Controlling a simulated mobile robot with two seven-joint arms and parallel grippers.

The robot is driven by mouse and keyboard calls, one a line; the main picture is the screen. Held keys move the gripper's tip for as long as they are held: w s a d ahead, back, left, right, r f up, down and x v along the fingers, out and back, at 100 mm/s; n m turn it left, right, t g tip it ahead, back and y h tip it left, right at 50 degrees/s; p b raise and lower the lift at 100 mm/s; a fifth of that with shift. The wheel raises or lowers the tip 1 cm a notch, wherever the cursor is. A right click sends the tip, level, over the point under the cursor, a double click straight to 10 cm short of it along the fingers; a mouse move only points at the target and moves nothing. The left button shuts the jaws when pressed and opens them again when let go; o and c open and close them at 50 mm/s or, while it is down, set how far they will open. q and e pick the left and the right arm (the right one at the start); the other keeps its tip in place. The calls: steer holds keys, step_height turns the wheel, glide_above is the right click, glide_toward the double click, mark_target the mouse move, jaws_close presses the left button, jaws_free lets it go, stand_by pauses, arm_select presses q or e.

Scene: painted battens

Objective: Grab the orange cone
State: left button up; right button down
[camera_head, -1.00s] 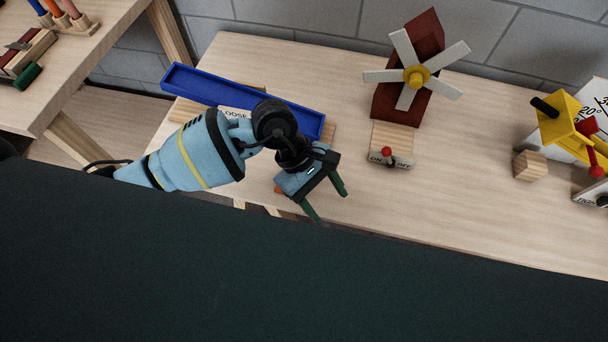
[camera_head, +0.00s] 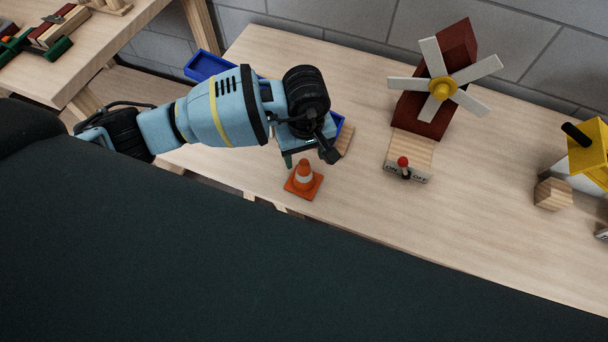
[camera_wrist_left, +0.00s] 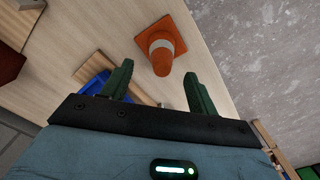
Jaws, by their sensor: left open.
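The orange cone (camera_head: 304,178) with a white band stands upright on the wooden table near its front edge. It also shows in the left wrist view (camera_wrist_left: 160,48), ahead of and between the two green fingers. My left gripper (camera_head: 308,158) is just behind the cone in the head view, pointing down, and its fingers are mostly hidden by the wrist. In the left wrist view the left gripper (camera_wrist_left: 158,88) is open and empty, with the cone's tip close to the fingertips. My right gripper is not in view.
A blue tray (camera_head: 205,66) lies behind my left arm, mostly hidden. A windmill (camera_head: 440,88) with a red-tipped switch (camera_head: 404,170) stands to the right of the cone. A wooden block (camera_head: 552,194) sits further right.

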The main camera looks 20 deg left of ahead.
mark_target(304, 162)
arm_select(q)
steer(key=shift+s+a+f, duration=0.1)
steer(key=shift+a+f, duration=0.05)
steer(key=shift+f, duration=2.4)
jaws_close()
